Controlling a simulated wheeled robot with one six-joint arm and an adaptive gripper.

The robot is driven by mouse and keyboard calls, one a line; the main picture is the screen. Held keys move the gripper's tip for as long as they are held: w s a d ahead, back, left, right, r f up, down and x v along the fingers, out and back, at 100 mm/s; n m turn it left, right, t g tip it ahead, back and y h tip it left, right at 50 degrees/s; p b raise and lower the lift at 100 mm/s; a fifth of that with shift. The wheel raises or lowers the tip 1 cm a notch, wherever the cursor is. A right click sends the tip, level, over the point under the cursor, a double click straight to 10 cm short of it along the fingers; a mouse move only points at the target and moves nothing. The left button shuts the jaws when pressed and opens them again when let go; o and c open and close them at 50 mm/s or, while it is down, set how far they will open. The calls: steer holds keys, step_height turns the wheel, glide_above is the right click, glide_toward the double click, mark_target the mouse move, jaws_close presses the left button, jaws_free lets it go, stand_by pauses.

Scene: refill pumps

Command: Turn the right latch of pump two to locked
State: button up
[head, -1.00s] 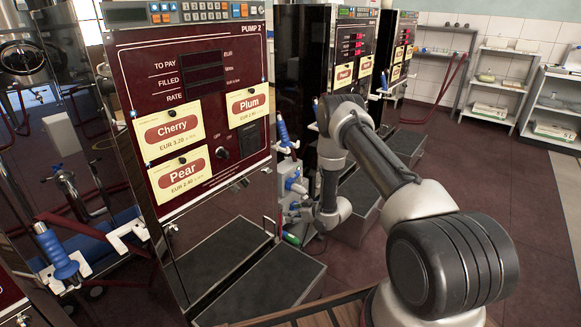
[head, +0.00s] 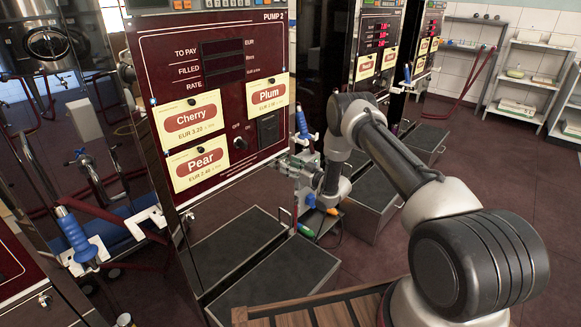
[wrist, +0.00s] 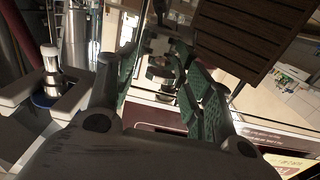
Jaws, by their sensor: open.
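Pump two (head: 215,75) stands at the left of the head view, with a dark red front and a mirror-like lower panel. A small metal latch (head: 188,218) shows at that panel's upper left. A thin metal fitting (head: 284,214) is at its right edge; I cannot tell whether it is the right latch or how it is turned. My gripper (head: 293,167) is beside the pump's right edge, partly hard to make out. In the wrist view my gripper (wrist: 160,82) is open, with green finger pads apart. A round metal part (wrist: 163,70) shows between them, touching neither clearly.
A blue-handled nozzle (head: 302,124) hangs close behind my gripper. Another blue nozzle (head: 76,235) is at the left. Dark steps (head: 275,275) and a wooden slatted surface (head: 325,312) lie below. Open floor (head: 480,170) is at the right.

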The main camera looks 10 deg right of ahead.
steer(key=c, duration=1)
steer(key=shift+m, duration=8.9)
steer(key=o, duration=1)
